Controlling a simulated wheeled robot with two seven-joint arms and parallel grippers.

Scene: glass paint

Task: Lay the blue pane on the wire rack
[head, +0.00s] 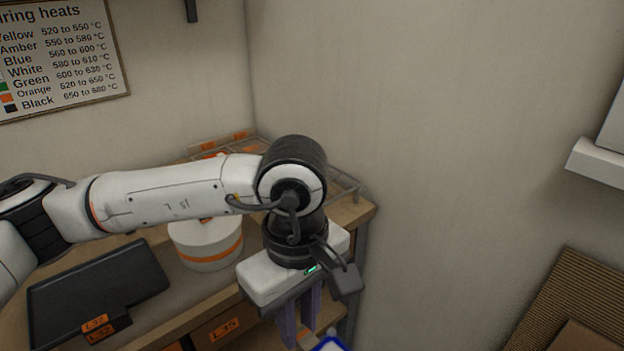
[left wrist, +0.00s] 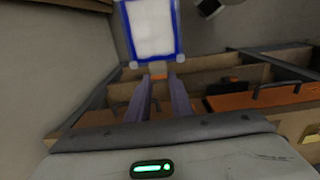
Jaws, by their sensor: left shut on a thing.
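The blue pane shows in the left wrist view (left wrist: 151,28) as a pale panel with a blue border and light corner pieces. In the head view only a corner of the pane (head: 328,344) shows at the bottom edge. My left gripper (left wrist: 160,77) is shut on a small tab at the pane's near edge, and its fingers point down in the head view (head: 304,325). The wire rack (head: 345,184) is on the bench at the back corner, mostly hidden behind my left arm. The pane is in front of and below the rack. My right gripper is out of view.
A white round container with an orange band (head: 208,246) and a dark tray (head: 98,290) stand on the wooden bench. Drawers are below the bench top. A pale shelf (head: 597,160) juts from the right wall, with a corrugated brown panel (head: 560,300) below it.

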